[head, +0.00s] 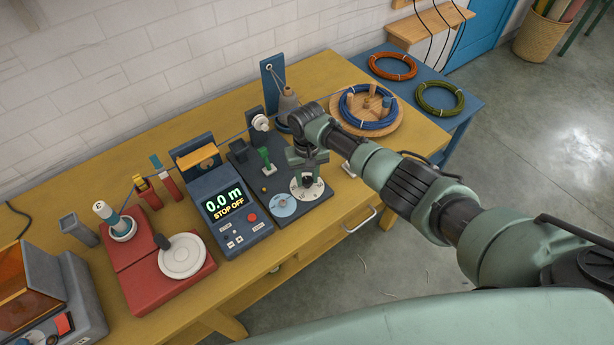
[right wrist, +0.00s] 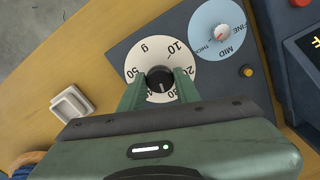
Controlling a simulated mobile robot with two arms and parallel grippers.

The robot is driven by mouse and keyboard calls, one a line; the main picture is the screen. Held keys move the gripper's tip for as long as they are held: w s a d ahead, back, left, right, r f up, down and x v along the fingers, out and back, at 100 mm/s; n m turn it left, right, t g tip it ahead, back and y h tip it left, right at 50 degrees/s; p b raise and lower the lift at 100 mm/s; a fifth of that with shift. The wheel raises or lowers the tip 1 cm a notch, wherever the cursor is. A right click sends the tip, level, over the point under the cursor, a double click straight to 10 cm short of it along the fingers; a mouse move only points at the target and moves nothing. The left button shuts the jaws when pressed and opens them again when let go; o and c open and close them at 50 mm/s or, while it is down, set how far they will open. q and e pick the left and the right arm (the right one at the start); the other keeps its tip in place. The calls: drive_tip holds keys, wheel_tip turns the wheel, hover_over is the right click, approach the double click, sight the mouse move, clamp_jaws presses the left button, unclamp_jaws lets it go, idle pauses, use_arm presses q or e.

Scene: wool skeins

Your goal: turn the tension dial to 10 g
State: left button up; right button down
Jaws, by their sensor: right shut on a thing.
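The tension dial (head: 308,190) is a white disc on a dark grey plate, near the front of the yellow table. The knob's pointer is too small to read surely. My left gripper is not in view.
A blue dial (head: 282,205) marked FINE, MID and THICK is beside the tension dial. A counter (head: 225,205) reads 0.0 m, STOP OFF. A green lever (head: 266,160) stands behind the dials. A red winder (head: 150,275) is at left; blue wool (head: 352,120) lies on a wooden disc at right.

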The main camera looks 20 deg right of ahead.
drive_tip(key=n, duration=0.3)
drive_tip(key=shift+n, duration=0.3)
drive_tip(key=n, duration=0.3)
drive_tip(key=shift+n, duration=0.3)
drive_tip(key=n, duration=0.6)
drive_tip(key=shift+n+b, duration=0.3)
drive_tip(key=shift+b, duration=0.05)
drive_tip(key=n+b, duration=0.1)
drive_tip(key=n, duration=0.5)
drive_tip(key=shift+w, duration=0.1)
drive_tip(key=n+b, duration=0.1)
drive_tip(key=n, duration=0.5)
drive_tip(key=shift+n, duration=0.4)
drive_tip(key=shift+r, duration=0.1)
drive_tip(key=c, duration=1)
unclamp_jaws()
